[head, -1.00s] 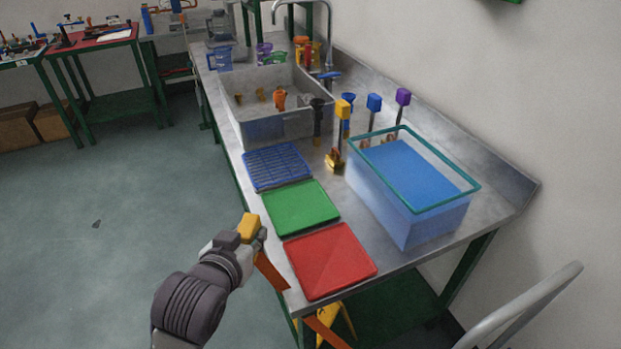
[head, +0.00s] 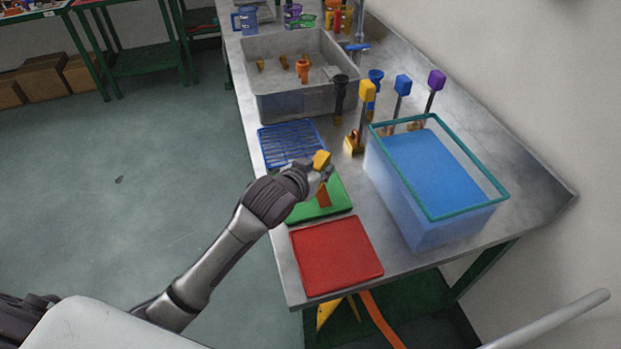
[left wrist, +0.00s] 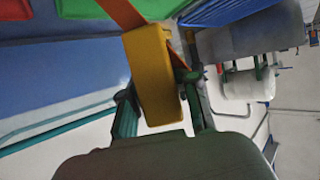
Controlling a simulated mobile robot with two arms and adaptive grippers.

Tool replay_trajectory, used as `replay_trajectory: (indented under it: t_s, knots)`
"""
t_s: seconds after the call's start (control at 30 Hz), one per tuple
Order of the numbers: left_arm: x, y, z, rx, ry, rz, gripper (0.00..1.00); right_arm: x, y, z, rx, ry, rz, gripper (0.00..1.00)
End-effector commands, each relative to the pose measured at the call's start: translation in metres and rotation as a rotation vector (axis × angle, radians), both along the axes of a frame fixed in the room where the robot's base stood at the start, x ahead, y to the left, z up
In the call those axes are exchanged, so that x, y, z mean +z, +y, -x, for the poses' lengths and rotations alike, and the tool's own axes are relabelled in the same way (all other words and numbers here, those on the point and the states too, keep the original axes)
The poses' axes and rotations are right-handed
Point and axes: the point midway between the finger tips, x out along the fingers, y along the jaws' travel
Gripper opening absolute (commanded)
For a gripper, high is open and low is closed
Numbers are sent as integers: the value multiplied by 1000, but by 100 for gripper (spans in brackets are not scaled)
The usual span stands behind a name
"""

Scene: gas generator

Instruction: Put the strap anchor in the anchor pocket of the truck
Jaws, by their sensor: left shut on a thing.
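The strap anchor, a yellow block (head: 321,159) with an orange strap, is held above the green tray. It also shows in the left wrist view (left wrist: 153,72), with the strap running from its top end. My left gripper (head: 322,170) is shut on this block; its fingers (left wrist: 158,103) lie along the block's sides. The strap shows again below the table front (head: 380,319); its middle run is hidden. A grey tube (head: 550,322) at the lower right may be the truck's handle; I cannot tell. No anchor pocket is visible. My right gripper is not in view.
The metal counter holds a red tray (head: 336,257), a green tray (head: 338,205), a blue rack (head: 288,145) and a sink (head: 285,98). A teal-rimmed water tank (head: 430,205) and several upright coloured-handled tools stand at the right.

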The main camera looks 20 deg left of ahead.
Motion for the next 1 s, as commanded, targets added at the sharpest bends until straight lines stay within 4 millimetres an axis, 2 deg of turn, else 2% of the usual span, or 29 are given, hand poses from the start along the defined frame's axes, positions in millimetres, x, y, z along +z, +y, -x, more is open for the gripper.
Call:
replay_trajectory:
  t_s: [0.1, 0.2, 0.27, 0.53, 0.93, 0.97, 1.0]
  knots:
    - [-10, 16, -7, 0, 0, -2, 0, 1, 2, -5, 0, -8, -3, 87]
    - [-14, 22, -10, 0, -1, 0, 0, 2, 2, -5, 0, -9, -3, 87]
    - [-18, 24, -10, 0, -1, 0, 0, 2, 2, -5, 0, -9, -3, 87]
    - [-53, 23, -10, 0, 0, 2, 0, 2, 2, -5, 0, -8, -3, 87]
    - [-58, 23, -10, -1, -2, 2, 0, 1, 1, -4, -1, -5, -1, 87]
    - [-58, 23, -10, -1, -1, 1, 34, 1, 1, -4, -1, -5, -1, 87]
    - [-58, 23, -10, -1, -1, 1, 40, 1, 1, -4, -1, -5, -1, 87]
